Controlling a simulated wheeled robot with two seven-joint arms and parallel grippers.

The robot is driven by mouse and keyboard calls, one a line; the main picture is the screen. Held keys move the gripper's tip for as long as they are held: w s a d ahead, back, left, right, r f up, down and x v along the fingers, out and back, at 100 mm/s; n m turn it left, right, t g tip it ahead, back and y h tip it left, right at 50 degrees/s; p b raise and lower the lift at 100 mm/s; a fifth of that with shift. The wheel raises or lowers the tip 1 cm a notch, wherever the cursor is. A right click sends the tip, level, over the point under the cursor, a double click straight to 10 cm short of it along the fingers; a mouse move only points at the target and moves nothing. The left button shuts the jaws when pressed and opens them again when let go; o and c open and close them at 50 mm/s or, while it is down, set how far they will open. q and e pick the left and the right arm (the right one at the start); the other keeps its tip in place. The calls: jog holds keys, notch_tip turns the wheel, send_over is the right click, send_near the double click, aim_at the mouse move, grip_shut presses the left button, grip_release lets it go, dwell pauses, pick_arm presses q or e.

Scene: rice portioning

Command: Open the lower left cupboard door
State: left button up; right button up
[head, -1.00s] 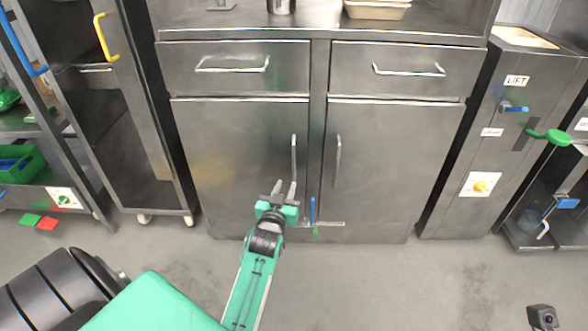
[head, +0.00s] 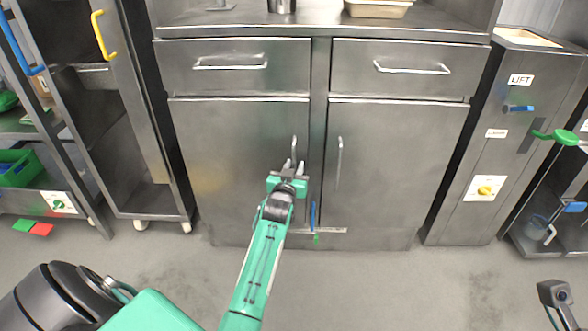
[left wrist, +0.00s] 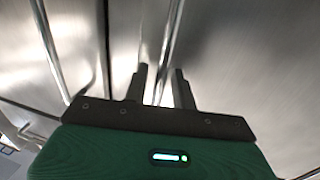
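The lower left cupboard door (head: 235,150) is a grey steel panel and looks shut. Its upright bar handle (head: 294,147) is near its right edge. My left gripper (head: 291,166) is open at the lower end of this handle, fingers pointing at the door. In the left wrist view, the two dark fingers (left wrist: 160,84) stand apart, and the shiny handle bar (left wrist: 171,45) runs down into the gap between them. I cannot tell whether they touch it.
The lower right door (head: 395,165) has its own handle (head: 339,160) close by. Drawers (head: 235,80) sit above the doors. A wheeled rack (head: 150,205) stands left, and a cabinet marked LIFT (head: 465,150) stands right. The floor (head: 390,290) in front is clear.

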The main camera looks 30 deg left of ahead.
pick_arm(q)
grip_shut()
